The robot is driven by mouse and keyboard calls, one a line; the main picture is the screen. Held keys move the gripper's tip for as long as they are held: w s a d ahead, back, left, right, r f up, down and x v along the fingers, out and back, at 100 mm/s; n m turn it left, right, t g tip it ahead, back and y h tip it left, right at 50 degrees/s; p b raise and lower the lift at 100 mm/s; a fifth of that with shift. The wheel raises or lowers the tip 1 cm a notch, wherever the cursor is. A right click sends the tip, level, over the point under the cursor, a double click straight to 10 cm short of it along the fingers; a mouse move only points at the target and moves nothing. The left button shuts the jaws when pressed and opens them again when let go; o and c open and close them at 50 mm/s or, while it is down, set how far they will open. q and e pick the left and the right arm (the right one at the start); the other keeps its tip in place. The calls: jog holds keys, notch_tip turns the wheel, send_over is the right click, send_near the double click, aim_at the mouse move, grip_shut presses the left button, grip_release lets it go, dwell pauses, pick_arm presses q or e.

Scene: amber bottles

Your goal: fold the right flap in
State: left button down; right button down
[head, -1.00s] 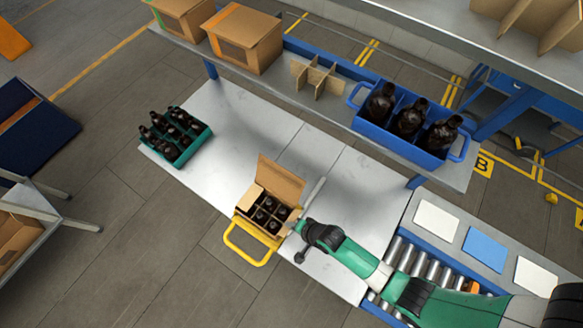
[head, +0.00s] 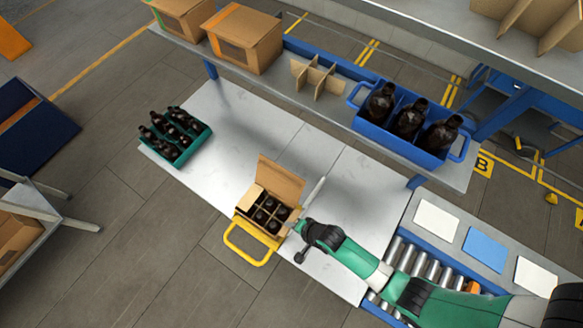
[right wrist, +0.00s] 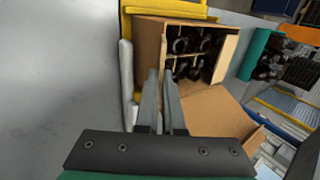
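An open cardboard box (head: 243,211) stands in a yellow holder (head: 246,257) on the grey table, with dark bottles in its divided cells. Its long back flap (head: 285,179) stands up and leans outward; it also shows in the right wrist view (right wrist: 215,112). A pale flap (head: 252,196) shows at the box's left end. The right flap is hard to make out near my gripper. My right gripper (head: 298,228) is at the box's right end. My left gripper is not seen.
A green crate of bottles (head: 207,139) stands at the table's far left. A pale bar (head: 314,191) rises just right of the box. A shelf behind holds a blue crate (head: 375,137) and cardboard boxes (head: 247,45).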

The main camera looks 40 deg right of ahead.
jog(key=shift+w+r, duration=0.1)
dwell(0.3)
jog(key=shift+w+a+r+g+p, duration=0.1)
jog(key=shift+w+r+g+p, duration=0.1)
jog(key=shift+g+p, duration=0.55)
jog(key=g+p, duration=0.1)
jog(key=w+g+h+p, duration=0.1)
jog(key=shift+w+a+r+g+p, duration=0.1)
jog(key=shift+r+g+p, duration=0.15)
jog(key=shift+p, duration=0.1)
jog(key=shift+w+f, duration=0.1)
jog(key=shift+w, duration=0.05)
jog(key=shift+w+a+f+g+h+b, duration=0.15)
jog(key=shift+w+f+g+h+b, duration=0.15)
jog(key=shift+g, duration=0.4)
jog(key=shift+g+b, duration=0.4)
jog(key=shift+b, duration=0.25)
jog(key=shift+w+r+g+b, duration=0.1)
jog(key=shift+r+g+b, duration=0.05)
jog(key=shift+g+b, duration=0.2)
jog(key=shift+r, duration=0.15)
